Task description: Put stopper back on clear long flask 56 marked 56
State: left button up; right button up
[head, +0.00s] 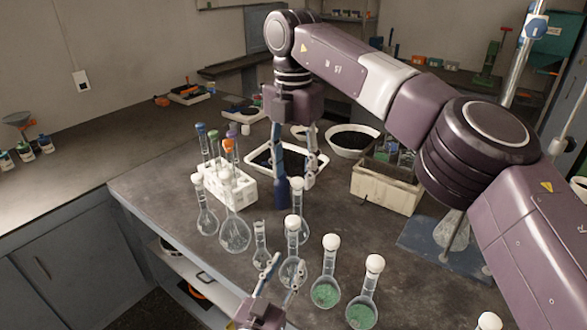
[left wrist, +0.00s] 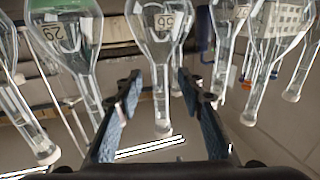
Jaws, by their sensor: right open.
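The clear long flask marked 56 (left wrist: 158,55) shows upside down in the left wrist view. Its neck lies between my left gripper's fingers, with a gap on each side. A pale round end (left wrist: 162,131) shows at its mouth. In the head view, the flask in front of my left gripper (head: 284,268) looks like it (head: 293,272), with a white ball-shaped stopper (head: 293,222) on top. My left gripper (left wrist: 155,88) is open and empty. My right gripper (head: 297,165) is open, farther back, above another flask's white stopper (head: 297,184); no contact is clear.
Two stoppered flasks with green contents (head: 325,292) (head: 362,313) stand to the right. A small open-mouthed flask (head: 260,245) and two stoppered clear flasks (head: 235,235) (head: 206,222) stand left. A white rack (head: 236,193) holds several coloured-top tubes. A white tray (head: 318,180) lies behind.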

pick_arm(q)
jog(key=v, duration=0.7)
jog(key=shift+s, duration=0.25)
jog(key=shift+a, duration=0.1)
